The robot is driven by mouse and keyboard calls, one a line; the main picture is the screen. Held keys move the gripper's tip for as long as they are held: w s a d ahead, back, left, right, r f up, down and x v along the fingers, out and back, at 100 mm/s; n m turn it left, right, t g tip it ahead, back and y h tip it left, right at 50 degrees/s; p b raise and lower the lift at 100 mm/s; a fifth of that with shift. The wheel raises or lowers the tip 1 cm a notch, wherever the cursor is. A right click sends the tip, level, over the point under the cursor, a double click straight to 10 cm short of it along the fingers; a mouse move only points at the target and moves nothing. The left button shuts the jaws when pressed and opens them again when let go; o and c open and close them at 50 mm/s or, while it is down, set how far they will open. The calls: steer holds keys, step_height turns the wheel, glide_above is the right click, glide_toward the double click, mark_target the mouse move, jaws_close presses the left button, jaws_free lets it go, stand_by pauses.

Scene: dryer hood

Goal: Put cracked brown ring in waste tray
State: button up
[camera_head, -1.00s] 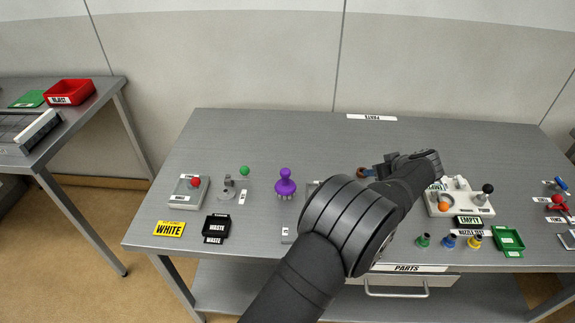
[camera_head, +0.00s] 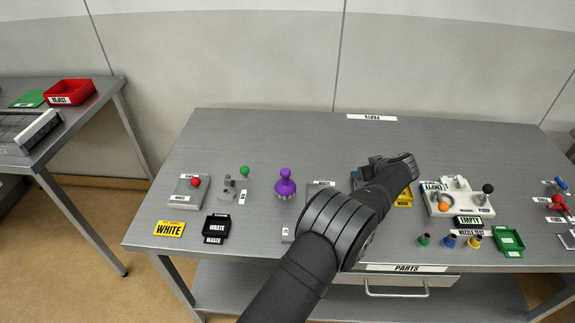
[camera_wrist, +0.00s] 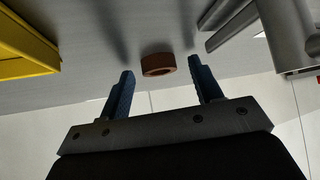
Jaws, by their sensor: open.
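A brown ring (camera_wrist: 158,64) lies on the grey table in the wrist view, just ahead of and roughly between my fingertips. I cannot make out a crack at this size. My gripper (camera_wrist: 161,76) is open, with a blue finger on each side and clear gaps to the ring. In the head view my gripper (camera_head: 357,179) is low over the middle of the table, and the ring is hidden there. The black waste tray (camera_head: 216,227), with white WASTE labels, is at the front left of the table.
A yellow tray (camera_head: 404,198) is partly behind my arm. A purple knobbed object (camera_head: 285,185) and a grey stand with a green knob (camera_head: 243,172) stand between my gripper and the left side. A white fixture (camera_head: 457,199) is to the right. The back of the table is clear.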

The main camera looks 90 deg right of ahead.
steer(key=c, duration=1.1)
steer(key=shift+r, duration=0.1)
